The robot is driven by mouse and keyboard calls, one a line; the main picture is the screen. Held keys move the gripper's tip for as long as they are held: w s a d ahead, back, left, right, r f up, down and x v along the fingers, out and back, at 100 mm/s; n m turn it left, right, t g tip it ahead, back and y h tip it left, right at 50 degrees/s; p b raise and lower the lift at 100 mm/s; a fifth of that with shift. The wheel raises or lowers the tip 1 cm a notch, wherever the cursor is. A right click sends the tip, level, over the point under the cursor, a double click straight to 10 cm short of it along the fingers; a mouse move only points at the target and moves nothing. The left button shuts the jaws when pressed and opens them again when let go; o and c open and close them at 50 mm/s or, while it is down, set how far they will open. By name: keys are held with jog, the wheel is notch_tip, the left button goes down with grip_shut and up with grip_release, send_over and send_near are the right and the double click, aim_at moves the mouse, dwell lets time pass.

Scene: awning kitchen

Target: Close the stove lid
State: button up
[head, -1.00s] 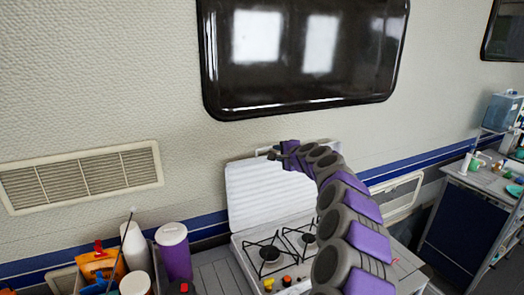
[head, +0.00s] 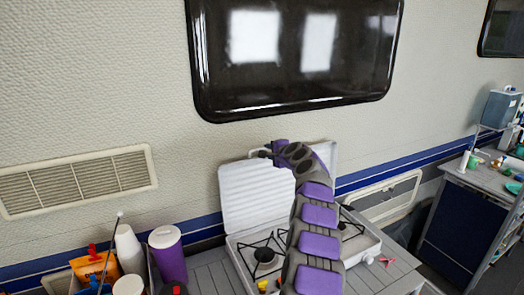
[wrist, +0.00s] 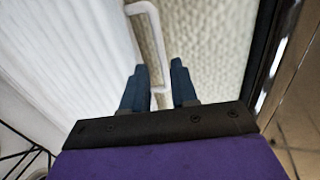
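The white ribbed stove lid (head: 245,200) stands raised at the back of the white two-burner stove (head: 366,243). In the wrist view, the ribbed lid (wrist: 75,50) fills the left side, and a white looped handle (wrist: 150,28) sticks out from its edge. My gripper (head: 262,152) is at the lid's top edge in the head view. In the wrist view, my gripper (wrist: 159,80) has its two dark blue fingers apart, with the lower end of the handle showing between them. Whether they touch it I cannot tell. My arm hides part of the lid and burners.
A dark window (head: 295,55) is on the wall above. A small pink item (head: 387,262) lies right of the stove.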

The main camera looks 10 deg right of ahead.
jog(key=w+a+p, duration=0.3)
jog(key=shift+w+a+f+p, duration=0.1)
jog(key=shift+w+f+p, duration=0.2)
jog(key=shift+p, duration=0.1)
jog(key=shift+w+d+p, duration=0.4)
jog(key=shift+d+p, duration=0.2)
jog(key=shift+p, duration=0.35)
jog(key=shift+w+d+f+p, duration=0.25)
jog(key=shift+w+f+p, duration=0.05)
jog(key=shift+p, duration=0.45)
jog(key=shift+w+a+f+p, duration=0.15)
jog(key=shift+w+a+p, duration=0.05)
jog(key=shift+a+p, duration=0.25)
jog(key=shift+a, duration=0.75)
jog(key=shift+d, duration=0.8)
jog(key=shift+c, duration=1.3)
grip_shut()
jog(key=shift+a+f, duration=0.1)
jog(key=shift+a, duration=0.2)
